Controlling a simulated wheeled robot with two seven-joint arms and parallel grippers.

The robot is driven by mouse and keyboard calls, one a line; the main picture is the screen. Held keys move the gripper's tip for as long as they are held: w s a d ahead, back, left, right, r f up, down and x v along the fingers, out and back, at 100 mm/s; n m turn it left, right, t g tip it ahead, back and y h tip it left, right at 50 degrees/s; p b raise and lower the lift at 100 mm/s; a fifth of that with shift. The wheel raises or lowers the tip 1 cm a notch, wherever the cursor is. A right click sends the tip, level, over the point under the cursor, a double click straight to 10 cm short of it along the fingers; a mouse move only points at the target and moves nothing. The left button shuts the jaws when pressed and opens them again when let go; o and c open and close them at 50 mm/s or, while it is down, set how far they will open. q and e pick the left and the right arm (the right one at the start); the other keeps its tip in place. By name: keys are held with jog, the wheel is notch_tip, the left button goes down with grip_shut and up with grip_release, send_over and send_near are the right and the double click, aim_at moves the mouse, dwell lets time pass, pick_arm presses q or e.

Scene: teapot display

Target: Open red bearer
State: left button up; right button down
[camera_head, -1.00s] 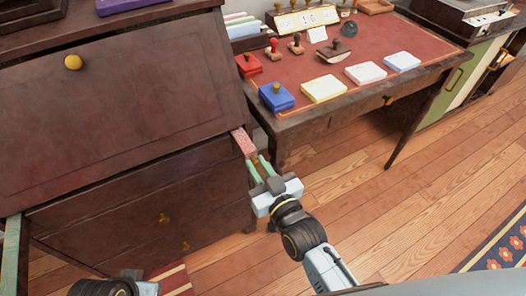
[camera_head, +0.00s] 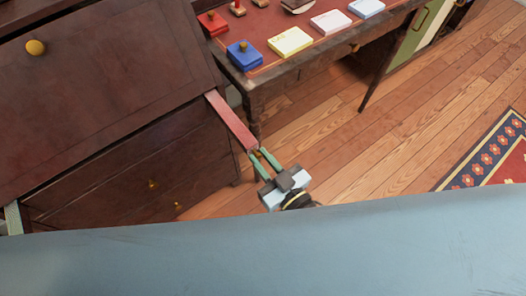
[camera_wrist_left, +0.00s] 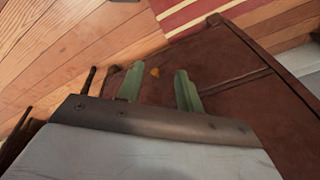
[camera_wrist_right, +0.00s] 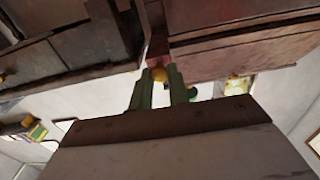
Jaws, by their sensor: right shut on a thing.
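The red bearer (camera_head: 232,120) is a long red bar sticking out from the right side of the dark wooden desk, below its slanted front. My right gripper (camera_head: 258,163) is at its outer end, shut on its small yellow knob; in the right wrist view the knob (camera_wrist_right: 160,72) sits between the green fingers. The bearer's inner end is hidden inside the desk. My left gripper (camera_wrist_left: 158,88) shows in the left wrist view with its green fingers apart and nothing between them.
The closed slanted front has a yellow knob (camera_head: 36,47). A table with a blue box (camera_head: 244,56) and a yellow block (camera_head: 290,42) stands at the right. The wooden floor (camera_head: 400,130) is clear beside my right gripper.

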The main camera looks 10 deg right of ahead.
jog(key=c, duration=1.3)
grip_release()
jog(key=shift+c, duration=0.2)
